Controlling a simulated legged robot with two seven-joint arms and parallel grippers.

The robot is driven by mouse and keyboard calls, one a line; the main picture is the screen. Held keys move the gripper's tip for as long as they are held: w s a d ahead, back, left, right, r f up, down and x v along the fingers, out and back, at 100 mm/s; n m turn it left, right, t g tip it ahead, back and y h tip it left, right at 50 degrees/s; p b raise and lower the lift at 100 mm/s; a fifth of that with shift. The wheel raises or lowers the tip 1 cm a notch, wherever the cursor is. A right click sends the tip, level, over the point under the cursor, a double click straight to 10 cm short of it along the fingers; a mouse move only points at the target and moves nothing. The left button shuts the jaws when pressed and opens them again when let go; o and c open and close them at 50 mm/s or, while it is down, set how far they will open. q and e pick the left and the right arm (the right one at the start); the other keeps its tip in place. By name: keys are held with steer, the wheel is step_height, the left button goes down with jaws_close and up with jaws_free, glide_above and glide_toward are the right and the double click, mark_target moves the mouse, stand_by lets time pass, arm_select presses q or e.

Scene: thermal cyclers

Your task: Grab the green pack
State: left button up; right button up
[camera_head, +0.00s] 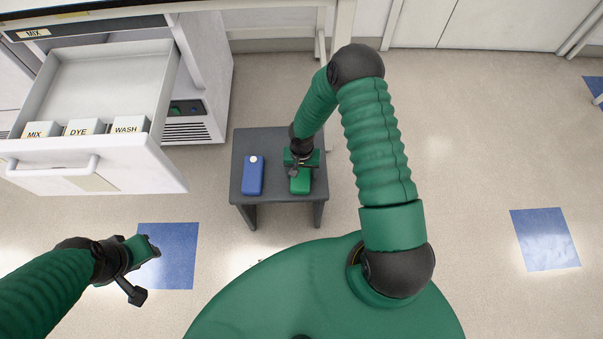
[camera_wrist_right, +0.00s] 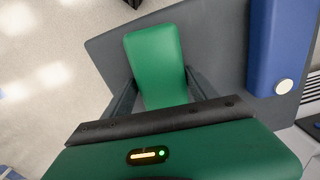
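The green pack (camera_head: 300,184) lies on the right half of a small dark grey stool (camera_head: 279,143). My right gripper (camera_head: 300,165) is over the pack's far end. In the right wrist view, the green pack (camera_wrist_right: 157,62) lies between the two dark fingers of my right gripper (camera_wrist_right: 160,80). The fingers are close along both its sides; I cannot tell whether they press on it. My left gripper (camera_head: 150,246) is low at the left, away from the stool, with nothing visible in it; its finger opening is too small to tell.
A blue pack (camera_head: 253,175) with a white round cap lies left of the green one on the stool; it also shows in the right wrist view (camera_wrist_right: 279,45). An open white drawer (camera_head: 98,160) with boxes marked MIX, DYE and WASH juts out at left. Floor to the right is clear.

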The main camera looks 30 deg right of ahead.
steer(key=shift+a+r, duration=0.1)
steer(key=shift+a, duration=0.15)
steer(key=c, duration=1.4)
steer(key=shift+o, duration=0.2)
steer(key=shift+d, duration=0.15)
